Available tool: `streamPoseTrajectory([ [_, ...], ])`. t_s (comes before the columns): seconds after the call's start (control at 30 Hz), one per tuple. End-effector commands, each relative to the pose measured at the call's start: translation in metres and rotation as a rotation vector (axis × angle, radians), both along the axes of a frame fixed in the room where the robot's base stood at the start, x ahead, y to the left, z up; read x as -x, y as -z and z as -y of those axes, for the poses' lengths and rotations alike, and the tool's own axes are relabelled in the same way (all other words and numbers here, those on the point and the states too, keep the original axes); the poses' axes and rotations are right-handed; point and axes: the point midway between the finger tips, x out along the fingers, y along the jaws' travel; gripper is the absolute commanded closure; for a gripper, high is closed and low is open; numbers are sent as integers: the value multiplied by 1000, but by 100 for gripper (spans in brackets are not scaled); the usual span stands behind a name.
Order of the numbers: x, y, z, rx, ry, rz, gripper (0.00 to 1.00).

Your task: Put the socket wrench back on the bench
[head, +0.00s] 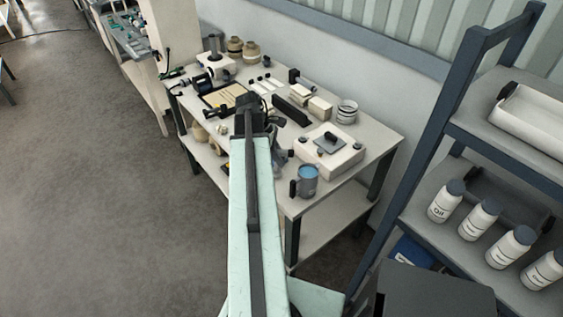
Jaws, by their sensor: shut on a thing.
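The bench (376,137) is a pale table with dark legs and a lower shelf, in the middle of the head view. My gripper (251,104) is at the far end of my pale green arm and appears over the bench's left part. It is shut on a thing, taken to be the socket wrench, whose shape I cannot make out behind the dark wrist. I cannot tell how high the gripper is above the bench top. My arm hides part of the bench's front edge and lower shelf.
A blue-topped mug (307,182) stands near the bench's front corner, beside a pale box (345,160). Several small items crowd the bench top; its right end is clear. A blue-grey rack (424,155) with white bottles (478,218) stands at right. Floor at left is open.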

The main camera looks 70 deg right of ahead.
Motion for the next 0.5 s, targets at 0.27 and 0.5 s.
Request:
streamPoseTrajectory([
  [0.27, 5, 12, 2, 0, 10, 0, 100],
  [0.5, 7, 15, 3, 0, 12, 0, 60],
])
